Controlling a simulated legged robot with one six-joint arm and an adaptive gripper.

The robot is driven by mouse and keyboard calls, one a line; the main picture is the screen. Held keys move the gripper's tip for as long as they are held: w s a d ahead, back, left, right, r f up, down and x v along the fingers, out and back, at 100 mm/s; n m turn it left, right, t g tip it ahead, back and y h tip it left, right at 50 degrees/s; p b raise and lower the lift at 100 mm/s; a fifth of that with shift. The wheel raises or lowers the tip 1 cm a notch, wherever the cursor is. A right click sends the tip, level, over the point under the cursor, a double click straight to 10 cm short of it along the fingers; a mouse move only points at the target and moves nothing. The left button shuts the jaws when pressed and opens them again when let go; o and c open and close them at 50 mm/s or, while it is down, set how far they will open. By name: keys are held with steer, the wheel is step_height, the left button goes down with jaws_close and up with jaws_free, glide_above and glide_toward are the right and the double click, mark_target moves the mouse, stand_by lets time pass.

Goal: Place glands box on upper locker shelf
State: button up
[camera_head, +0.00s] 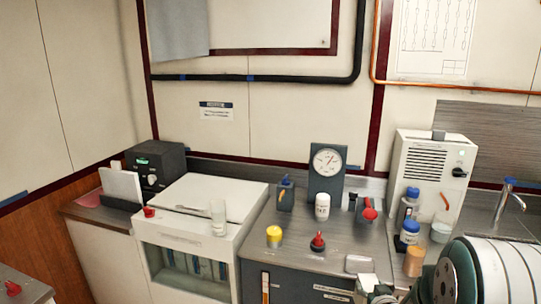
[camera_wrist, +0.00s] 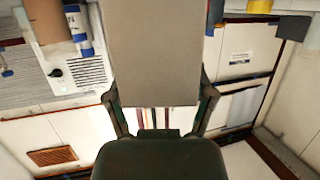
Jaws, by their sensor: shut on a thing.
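In the wrist view a plain grey-brown box (camera_wrist: 155,50) fills the top middle, between the two dark fingers of my gripper (camera_wrist: 160,100). The fingers are shut on its sides, and its upper part runs out of the frame. I see no label on the visible face, so I cannot confirm that it is the glands box. In the head view my arm comes in at the lower right, and the held box cannot be clearly made out there. I cannot identify a locker or its upper shelf in either view.
A grey counter (camera_head: 336,262) holds a dial gauge (camera_head: 327,172), a yellow-capped jar (camera_head: 274,236), a white bottle (camera_head: 322,206) and blue-capped bottles (camera_head: 409,232). A white cabinet (camera_head: 166,245) with a glass front stands left. A white vented unit (camera_head: 432,165) and tap (camera_head: 508,200) are right.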

steer(key=w+a+f, duration=0.3)
steer(key=a+f, duration=0.5)
steer(key=a, duration=0.4)
steer(key=s+f, duration=0.4)
steer(key=f, duration=0.1)
steer(key=shift+s+f+n+y, duration=0.3)
steer(key=shift+s+y, duration=0.1)
steer(key=shift+a, duration=0.1)
